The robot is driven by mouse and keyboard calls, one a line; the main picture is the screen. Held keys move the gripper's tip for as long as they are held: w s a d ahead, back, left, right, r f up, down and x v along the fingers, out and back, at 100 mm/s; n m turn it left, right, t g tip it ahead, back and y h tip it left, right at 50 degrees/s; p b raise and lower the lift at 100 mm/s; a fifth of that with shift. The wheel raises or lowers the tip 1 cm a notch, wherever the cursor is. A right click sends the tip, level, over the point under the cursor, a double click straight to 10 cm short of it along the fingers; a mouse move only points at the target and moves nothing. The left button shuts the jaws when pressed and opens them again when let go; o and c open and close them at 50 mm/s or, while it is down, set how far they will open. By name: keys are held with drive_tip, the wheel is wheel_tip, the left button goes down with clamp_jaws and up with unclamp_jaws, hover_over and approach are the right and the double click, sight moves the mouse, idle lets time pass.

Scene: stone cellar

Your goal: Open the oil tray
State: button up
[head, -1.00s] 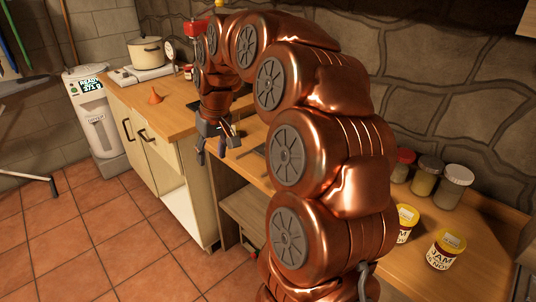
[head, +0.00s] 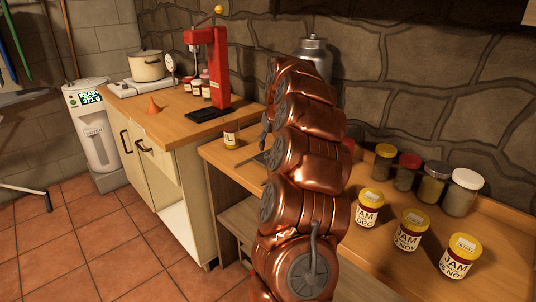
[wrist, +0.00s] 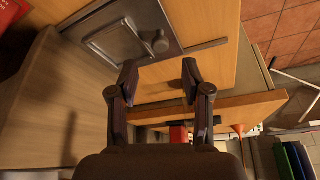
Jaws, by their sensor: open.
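No label in view names the oil tray. The wrist view shows a grey metal panel (wrist: 95,22) set in the wooden worktop, with a raised rectangular frame and a round knob (wrist: 160,45); I cannot tell whether this is the tray. Its edge seems to show in the head view (head: 262,158), mostly behind my arm. My gripper (wrist: 160,76) is open with nothing between its fingers; the knob appears just beyond them, apart. In the head view the gripper is largely hidden by my arm.
A yellow-lidded jar (head: 231,137) stands by the panel. Several jars, including a jam jar (head: 409,235), line the right worktop. A metal vessel (head: 314,47) stands behind my arm.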

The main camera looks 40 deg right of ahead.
sight(267, 155)
drive_tip(key=x, duration=0.6)
drive_tip(key=shift+r, duration=0.1)
clamp_jaws()
idle(0.5)
